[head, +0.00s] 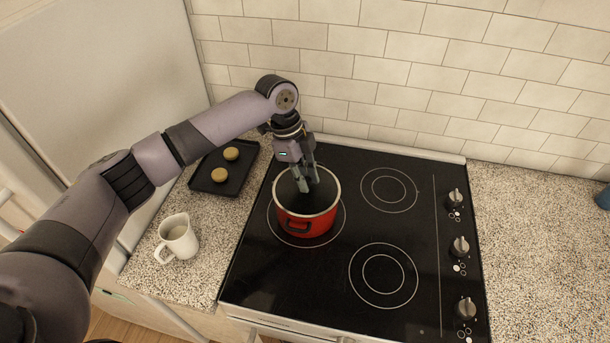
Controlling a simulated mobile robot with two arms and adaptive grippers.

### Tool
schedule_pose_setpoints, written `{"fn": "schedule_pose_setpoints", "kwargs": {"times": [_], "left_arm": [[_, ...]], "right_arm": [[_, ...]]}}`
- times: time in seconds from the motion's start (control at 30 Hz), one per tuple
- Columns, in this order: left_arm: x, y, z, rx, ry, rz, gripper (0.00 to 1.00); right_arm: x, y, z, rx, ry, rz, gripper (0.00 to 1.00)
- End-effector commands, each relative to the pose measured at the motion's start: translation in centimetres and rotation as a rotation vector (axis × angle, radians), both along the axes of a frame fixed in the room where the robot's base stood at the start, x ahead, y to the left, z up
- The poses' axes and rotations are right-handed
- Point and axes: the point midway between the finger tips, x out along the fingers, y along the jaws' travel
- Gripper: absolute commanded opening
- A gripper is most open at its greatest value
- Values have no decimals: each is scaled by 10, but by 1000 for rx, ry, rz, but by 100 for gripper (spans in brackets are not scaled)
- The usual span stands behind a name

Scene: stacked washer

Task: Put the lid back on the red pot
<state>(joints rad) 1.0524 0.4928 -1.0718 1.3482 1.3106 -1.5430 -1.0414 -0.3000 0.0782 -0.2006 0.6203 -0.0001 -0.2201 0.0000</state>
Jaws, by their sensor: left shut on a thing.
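No other lid shows. My left gripper (304,186) points down over the pot's top, a little left of its middle, and is shut on what appears to be the lid's grip. The fingers hide the held part. My right gripper is not in view.
The cooktop (324,290) has free room right of and in front of the pot. A white pitcher (178,238) and a black tray (213,184) with two round buns stand on the left counter. Control knobs (460,246) line the cooktop's right side. A tiled wall (420,75) is behind.

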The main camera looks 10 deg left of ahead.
Motion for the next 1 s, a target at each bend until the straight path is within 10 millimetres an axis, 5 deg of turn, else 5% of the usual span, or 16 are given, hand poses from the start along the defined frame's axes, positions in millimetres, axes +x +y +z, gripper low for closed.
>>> {"fn": "schedule_pose_setpoints", "kwargs": {"times": [0.43,0.47,0.5,0.8,1.0], "left_arm": [[0,0,0,0,-1,0,0],[0,0,0,0,-1,0,20],[0,0,0,0,-1,0,23],[0,0,0,0,-1,1,42],[0,0,0,1,0,1,42]], "right_arm": [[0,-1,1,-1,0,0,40],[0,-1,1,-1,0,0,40],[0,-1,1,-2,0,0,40],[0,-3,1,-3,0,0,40],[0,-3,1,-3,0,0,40]]}}
